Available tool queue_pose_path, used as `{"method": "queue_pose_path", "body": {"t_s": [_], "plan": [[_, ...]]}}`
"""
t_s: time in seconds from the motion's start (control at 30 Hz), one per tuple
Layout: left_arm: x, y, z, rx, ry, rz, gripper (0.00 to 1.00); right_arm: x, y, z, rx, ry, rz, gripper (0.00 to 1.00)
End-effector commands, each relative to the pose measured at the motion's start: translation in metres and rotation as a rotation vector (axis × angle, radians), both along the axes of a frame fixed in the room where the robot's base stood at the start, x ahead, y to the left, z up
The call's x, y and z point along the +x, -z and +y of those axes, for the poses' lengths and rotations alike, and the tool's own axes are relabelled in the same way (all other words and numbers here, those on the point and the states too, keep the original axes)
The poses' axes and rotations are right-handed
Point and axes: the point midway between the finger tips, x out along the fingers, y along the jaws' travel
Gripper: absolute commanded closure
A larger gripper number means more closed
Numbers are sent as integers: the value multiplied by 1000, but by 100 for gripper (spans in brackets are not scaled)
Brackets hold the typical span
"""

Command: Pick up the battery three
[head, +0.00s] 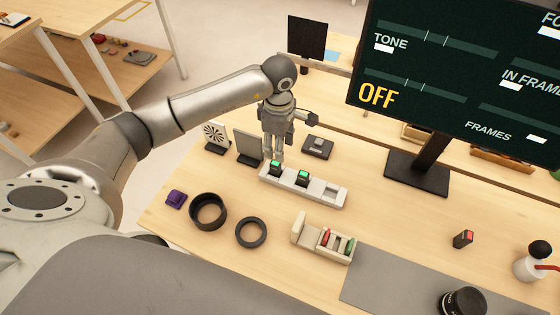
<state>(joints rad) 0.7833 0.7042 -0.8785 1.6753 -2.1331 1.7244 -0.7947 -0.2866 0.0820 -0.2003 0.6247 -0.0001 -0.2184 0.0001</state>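A pale charger (333,195) stands on the wooden table with its right-hand bay empty. Two dark batteries with green tops sit in it: a left one (276,168) and a middle one (303,178). A loose dark battery (463,239) with a red top stands at the right of the table. I cannot read which is battery three. My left gripper (274,158) points down just behind and above the left battery. Its fingers look close together; I cannot tell whether they are open or touch that battery. My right gripper is out of view.
Black rings (251,232), a purple block (176,199) and a beige holder (299,232) with coloured cards lie in front. A monitor stand (417,175), a grey mat (390,281) and a lens (463,302) are to the right.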

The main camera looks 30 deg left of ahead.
Motion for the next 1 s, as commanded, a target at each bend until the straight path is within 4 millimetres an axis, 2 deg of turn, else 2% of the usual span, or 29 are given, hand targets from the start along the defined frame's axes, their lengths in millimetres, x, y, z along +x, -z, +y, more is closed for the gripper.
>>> {"method": "queue_pose_path", "body": {"t_s": [0.13, 0.33, 0.57, 0.7, 1.0], "plan": [[-1, 22, 0, 0, -2, 5, 55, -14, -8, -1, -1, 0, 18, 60], [-1, 37, 1, 0, -1, 2, 55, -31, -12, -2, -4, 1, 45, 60], [-5, 65, 7, 0, -3, 7, 55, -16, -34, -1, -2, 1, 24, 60], [-3, 82, 7, -1, -1, 2, 55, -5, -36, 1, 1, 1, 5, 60], [-3, 88, 7, 0, 0, 0, 55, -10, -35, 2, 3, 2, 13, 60]]}}
